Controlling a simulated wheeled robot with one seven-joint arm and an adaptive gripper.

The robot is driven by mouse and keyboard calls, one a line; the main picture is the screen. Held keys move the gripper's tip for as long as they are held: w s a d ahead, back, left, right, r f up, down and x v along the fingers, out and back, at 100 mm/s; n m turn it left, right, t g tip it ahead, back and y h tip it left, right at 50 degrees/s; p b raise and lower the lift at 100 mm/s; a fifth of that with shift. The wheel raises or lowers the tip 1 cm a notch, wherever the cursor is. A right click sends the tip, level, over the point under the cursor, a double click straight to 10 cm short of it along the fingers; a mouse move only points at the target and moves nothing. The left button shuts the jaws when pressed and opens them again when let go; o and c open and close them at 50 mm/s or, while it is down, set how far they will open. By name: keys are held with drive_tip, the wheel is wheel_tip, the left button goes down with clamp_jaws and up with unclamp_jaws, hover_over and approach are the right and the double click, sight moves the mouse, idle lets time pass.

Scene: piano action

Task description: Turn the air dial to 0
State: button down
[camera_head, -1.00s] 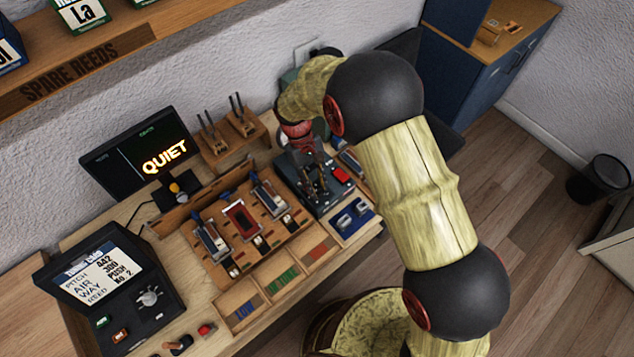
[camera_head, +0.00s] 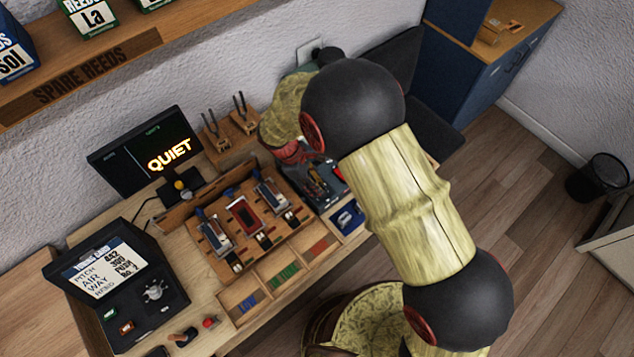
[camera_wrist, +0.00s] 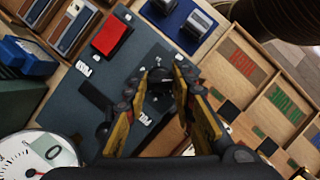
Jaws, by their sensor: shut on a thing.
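A black round knob (camera_wrist: 160,88), which looks like the air dial, sits on the dark blue-grey panel (camera_wrist: 66,85) in the wrist view. My gripper (camera_wrist: 164,74) is over it, with its yellow-sided fingers on either side and closed on the knob. The fingers hide much of it, and its pointer setting cannot be read. A white gauge (camera_wrist: 37,152) with a red needle and a "0" display is partly in view at lower left. In the head view my gripper (camera_head: 318,180) is over the panel, largely covered by my arm.
A red pad (camera_wrist: 112,35) lies on the panel near the knob. A blue tray with metal blocks (camera_wrist: 185,17) and a wooden compartment tray (camera_wrist: 262,75) are close by. In the head view, a screen reading "QUIET" (camera_head: 170,154) and an open case (camera_head: 112,275) stand left.

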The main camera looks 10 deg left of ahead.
drive_tip(key=shift+n, duration=0.3)
idle(0.4)
drive_tip(key=c, duration=1.5)
unclamp_jaws()
drive_tip(key=shift+r, duration=0.1)
drive_tip(key=v, duration=1.1)
drive_tip(key=shift+s+a+r, duration=0.1)
drive_tip(key=shift+a+r, duration=0.05)
drive_tip(key=shift+r, duration=0.25)
